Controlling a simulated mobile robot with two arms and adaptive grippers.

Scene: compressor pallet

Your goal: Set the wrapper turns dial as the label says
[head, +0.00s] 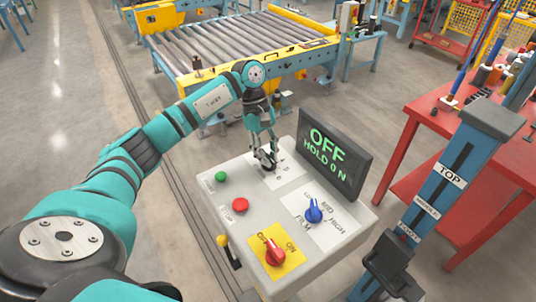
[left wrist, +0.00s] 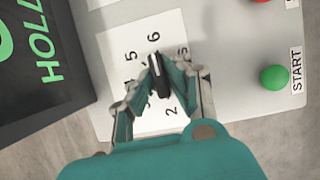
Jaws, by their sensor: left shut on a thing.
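The black wrapper turns dial (left wrist: 157,76) sits on a white number plate (left wrist: 120,45) on the grey control box (head: 222,212). My left gripper (head: 267,163) reaches down over it from above, its fingers closed on both sides of the dial. In the left wrist view the fingers (left wrist: 160,88) hide part of the dial and some of the numbers. A 6, a 5 and a 2 are readable, and the dial's visible end lies near the 6. The head view mostly hides the dial behind the gripper. My right gripper is not in view.
A blue post (head: 437,190) stands right; a roller conveyor (head: 240,45) lies behind.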

